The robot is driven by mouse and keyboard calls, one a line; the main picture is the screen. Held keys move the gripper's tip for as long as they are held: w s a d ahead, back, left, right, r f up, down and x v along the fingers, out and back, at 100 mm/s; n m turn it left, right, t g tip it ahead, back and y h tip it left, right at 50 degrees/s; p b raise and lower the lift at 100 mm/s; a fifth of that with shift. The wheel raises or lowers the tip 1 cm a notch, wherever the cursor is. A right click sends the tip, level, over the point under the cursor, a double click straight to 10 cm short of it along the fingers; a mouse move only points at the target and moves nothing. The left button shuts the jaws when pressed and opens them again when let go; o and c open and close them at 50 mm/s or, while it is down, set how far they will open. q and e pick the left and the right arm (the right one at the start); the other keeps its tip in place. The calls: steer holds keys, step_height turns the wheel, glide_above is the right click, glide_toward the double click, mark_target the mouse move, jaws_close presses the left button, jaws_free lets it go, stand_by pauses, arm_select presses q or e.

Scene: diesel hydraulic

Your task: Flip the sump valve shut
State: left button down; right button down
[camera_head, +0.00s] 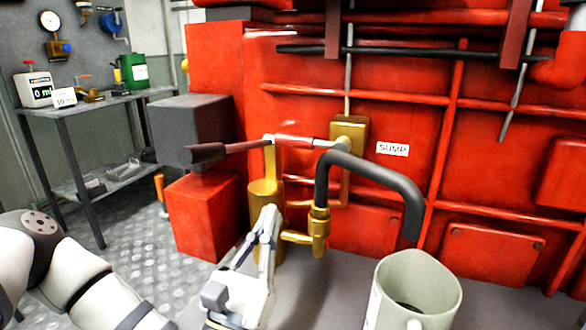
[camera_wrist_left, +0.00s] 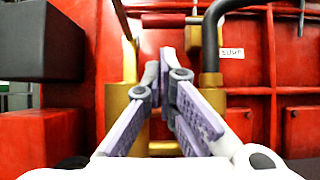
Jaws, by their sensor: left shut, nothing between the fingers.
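The sump valve is a brass block (camera_head: 349,130) on the red engine side, left of a white "SUMP" label (camera_head: 392,148). A lever with a red sleeve (camera_head: 293,141) appears to run level to the left from it, behind the top of a brass hand pump (camera_head: 265,198). My left gripper (camera_head: 269,212) is shut and empty, with its tips up in front of the pump body and below the lever. In the left wrist view the closed fingers (camera_wrist_left: 160,68) point at the brass parts and hide part of them. The label also shows there (camera_wrist_left: 231,53). My right gripper is not in view.
A dark red pump handle (camera_head: 205,153) sticks out left of the pump. A black curved hose (camera_head: 378,172) rises from a brass fitting (camera_head: 319,228) and bends down towards a pale jug (camera_head: 408,300). A workbench (camera_head: 105,99) stands at the far left.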

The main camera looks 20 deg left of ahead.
mark_target(310, 139)
arm_select(q)
steer(key=x, duration=1)
steer(key=shift+p, duration=0.45)
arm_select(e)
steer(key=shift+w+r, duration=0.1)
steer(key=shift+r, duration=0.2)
arm_select(q)
steer(key=shift+a+r+m+h, duration=0.1)
steer(key=shift+r+m+h, duration=0.15)
steer(key=shift+m+h, duration=0.45)
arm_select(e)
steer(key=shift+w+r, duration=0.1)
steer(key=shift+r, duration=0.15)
